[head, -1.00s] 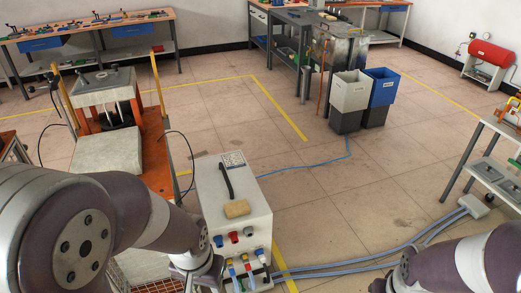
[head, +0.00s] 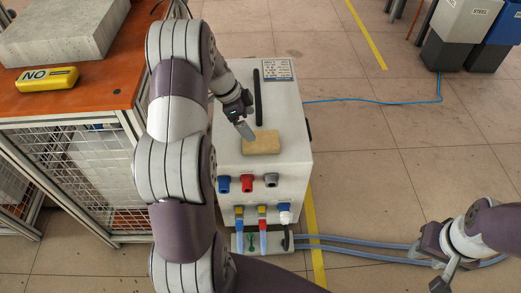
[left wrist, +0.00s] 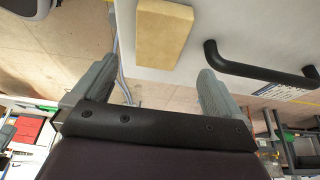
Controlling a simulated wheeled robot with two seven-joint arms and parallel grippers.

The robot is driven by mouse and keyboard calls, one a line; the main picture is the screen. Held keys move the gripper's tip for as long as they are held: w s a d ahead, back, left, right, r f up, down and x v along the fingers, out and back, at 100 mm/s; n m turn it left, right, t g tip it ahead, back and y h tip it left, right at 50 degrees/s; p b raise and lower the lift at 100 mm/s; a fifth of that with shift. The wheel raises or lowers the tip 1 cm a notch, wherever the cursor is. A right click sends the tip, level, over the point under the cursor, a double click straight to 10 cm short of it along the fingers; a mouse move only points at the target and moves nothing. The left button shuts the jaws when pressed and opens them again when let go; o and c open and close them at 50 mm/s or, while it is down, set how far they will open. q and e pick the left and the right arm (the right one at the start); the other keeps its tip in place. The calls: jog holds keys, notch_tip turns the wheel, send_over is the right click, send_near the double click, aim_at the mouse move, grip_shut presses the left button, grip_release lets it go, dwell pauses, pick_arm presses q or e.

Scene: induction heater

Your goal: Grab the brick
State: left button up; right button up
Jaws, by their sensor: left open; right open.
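The tan brick (head: 261,142) lies flat on top of the white cabinet (head: 290,108), near its front edge. It also shows in the left wrist view (left wrist: 163,32), beyond the fingers and apart from them. My left gripper (head: 245,131) is just behind and left of the brick in the head view. In the left wrist view its two fingers (left wrist: 160,88) are spread wide with nothing between them. My right gripper (head: 442,277) is low at the right of the head view, away from the cabinet, open and empty.
A black handle (head: 258,97) stands on the cabinet top behind the brick. Coloured sockets (head: 247,183) and plugs are on the cabinet front. An orange bench (head: 110,77) with a yellow device (head: 47,79) is at the left. Blue cables (head: 370,252) run across the floor.

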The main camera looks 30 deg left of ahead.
aim_at(260, 139)
pick_arm(q)
jog(key=x, duration=0.3)
jog(key=shift+w+f, duration=0.1)
jog(key=b+x, duration=0.1)
jog(key=x, duration=0.2)
jog(key=b+x, duration=0.1)
jog(key=x, duration=0.1)
jog(key=shift+s+a+f+b, duration=0.1)
jog(key=shift+s+b, duration=0.15)
jog(key=shift+b, duration=0.05)
jog(key=shift+w+f, duration=0.1)
jog(key=shift+f, duration=0.15)
jog(key=shift+r, duration=0.15)
jog(key=c, duration=1.1)
